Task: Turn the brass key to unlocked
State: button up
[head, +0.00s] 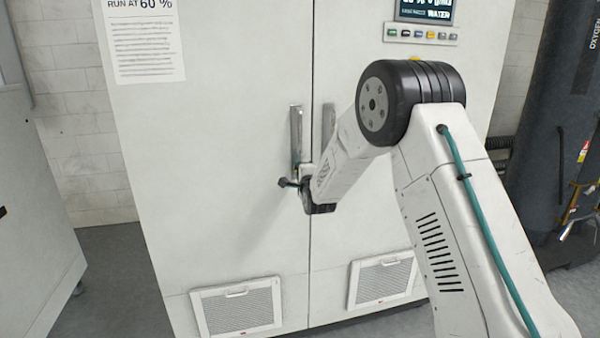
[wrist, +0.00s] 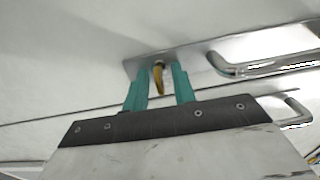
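The brass key (wrist: 159,80) shows in the wrist view, standing out from the end of a bright metal handle plate (wrist: 200,54). My gripper (wrist: 159,71) has its two teal fingers on either side of the key. A gap shows between the key and each finger, so the gripper looks open and not clamped on it. In the head view my gripper (head: 296,184) is at the lower end of the left door's handle plate (head: 296,130). The key cannot be made out there, behind my wrist. Markings for locked or unlocked are not visible.
The white cabinet (head: 220,120) has two doors with a vertical seam. A bar handle (wrist: 265,66) stands out beside the key, and a second handle (wrist: 295,112) is on the other door. Vent grilles (head: 238,306) are low down. A dark cylinder (head: 550,120) stands at right.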

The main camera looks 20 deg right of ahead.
jog(key=s, duration=0.7)
jog(key=shift+s, duration=0.4)
jog(key=shift+f, duration=0.1)
jog(key=s+f+n+g, duration=0.4)
jog(key=f+n+g, duration=0.1)
jog(key=f, duration=0.4)
jog(key=s+n+g, duration=0.3)
jog(key=s+g, duration=0.1)
jog(key=s, duration=0.3)
jog(key=s+d+r+n+g, duration=0.1)
jog(key=s+r, duration=0.4)
jog(key=s, duration=0.9)
jog(key=s+r+n+g, duration=0.4)
jog(key=s+r+n, duration=0.1)
jog(key=s, duration=1)
jog(key=s+d+r+n+g, duration=0.1)
jog(key=s+r+n, duration=0.3)
jog(key=s, duration=1)
jog(key=shift+s+d+r+g, duration=0.4)
jog(key=shift+r+g, duration=0.4)
jog(key=shift+r, duration=0.5)
